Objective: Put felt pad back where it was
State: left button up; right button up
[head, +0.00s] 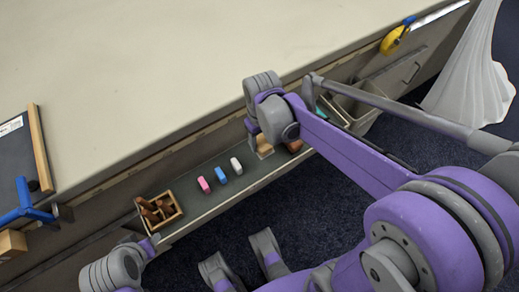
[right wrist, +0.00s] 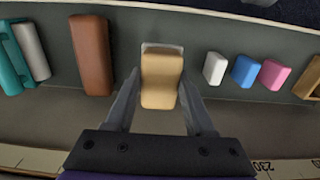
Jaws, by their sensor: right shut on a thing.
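The tan block with a pale underside, which I take for the felt pad (right wrist: 161,80), is between the fingers of my right gripper (right wrist: 161,88) in the right wrist view. It is over the grey ledge (right wrist: 130,20); I cannot tell whether it touches the ledge. In the head view, the pad (head: 264,147) shows only partly below my right gripper, whose wrist and arm hide much of it. My right gripper is shut on it. Part of my left arm shows at the lower left of the head view, but its fingers cannot be made out.
A brown block (right wrist: 91,55) and teal and grey pieces lie left of the pad in the wrist view. White (right wrist: 214,68), blue (right wrist: 245,71) and pink (right wrist: 273,74) blocks lie right. A wooden box (head: 160,211) stands at the ledge's end. The tabletop (head: 200,70) is largely clear.

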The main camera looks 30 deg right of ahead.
aim_at(261, 149)
jog(key=shift+f+b, duration=0.6)
jog(key=shift+f, duration=2.05)
jog(key=shift+f, duration=0.2)
jog(key=o, duration=1.2)
jog(key=shift+r, duration=0.2)
